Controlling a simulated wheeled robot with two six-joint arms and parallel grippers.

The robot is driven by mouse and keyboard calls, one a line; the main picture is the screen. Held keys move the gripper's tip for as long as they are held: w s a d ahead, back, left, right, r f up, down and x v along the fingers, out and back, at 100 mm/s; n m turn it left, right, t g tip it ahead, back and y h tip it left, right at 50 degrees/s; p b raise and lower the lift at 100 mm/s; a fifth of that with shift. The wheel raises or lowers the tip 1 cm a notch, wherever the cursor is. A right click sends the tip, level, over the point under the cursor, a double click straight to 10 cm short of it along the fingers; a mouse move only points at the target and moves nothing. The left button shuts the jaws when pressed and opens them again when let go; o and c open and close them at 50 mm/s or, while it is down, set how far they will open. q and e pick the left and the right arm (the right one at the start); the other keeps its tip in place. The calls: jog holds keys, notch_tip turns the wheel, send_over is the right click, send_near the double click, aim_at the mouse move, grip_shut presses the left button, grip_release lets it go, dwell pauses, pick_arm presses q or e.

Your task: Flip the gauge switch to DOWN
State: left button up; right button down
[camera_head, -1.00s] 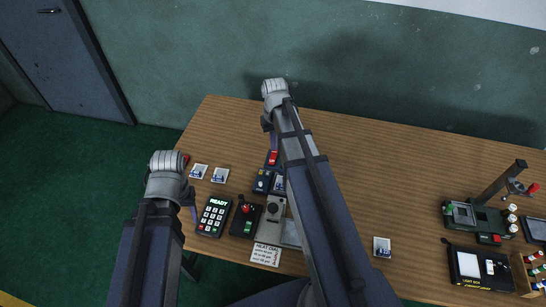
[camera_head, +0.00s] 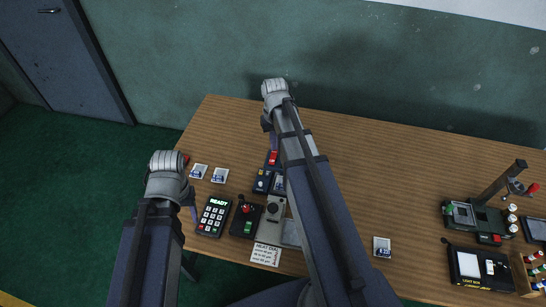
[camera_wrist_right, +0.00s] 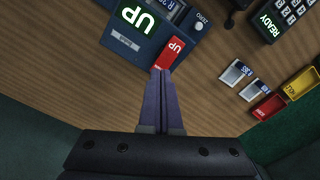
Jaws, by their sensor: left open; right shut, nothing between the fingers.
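The gauge (camera_wrist_right: 128,47) is a dark blue box on the wooden table. Its lit green display (camera_wrist_right: 138,17) reads UP. Its red switch (camera_wrist_right: 173,49) carries a white UP label; it also shows in the head view (camera_head: 273,158), partly beside my right arm. My right gripper (camera_wrist_right: 161,73) is shut and empty, with its tips at the lower end of the red switch. I cannot tell whether they touch it. In the head view my left gripper (camera_head: 193,212) hangs beside the keypad, left of the gauge; its fingers are mostly hidden by the wrist.
The keypad (camera_head: 213,216) reads READY. A black box with a red knob (camera_head: 245,216) and a heat dial unit (camera_head: 273,218) stand near the front edge. Small cards (camera_head: 198,172) lie left. A light box (camera_head: 479,268) stands right. The table's middle right is mostly clear.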

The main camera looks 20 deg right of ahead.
jog(key=shift+f+b, duration=1)
dwell(0.4)
jog(key=shift+r, duration=0.15)
notch_tip(320, 180, up, 7)
jog(key=p, duration=0.7)
dwell(0.3)
jog(key=s+a+n, duration=0.2)
jog(key=s+a, duration=0.5)
jog(key=a, duration=0.4)
jog(key=s+a+n+h, duration=0.1)
jog(key=s+a+n, duration=0.2)
jog(key=s+a, duration=0.4)
jog(key=a, duration=0.3)
jog(key=shift+s+a, duration=0.3)
jog(key=shift+a, duration=0.1)
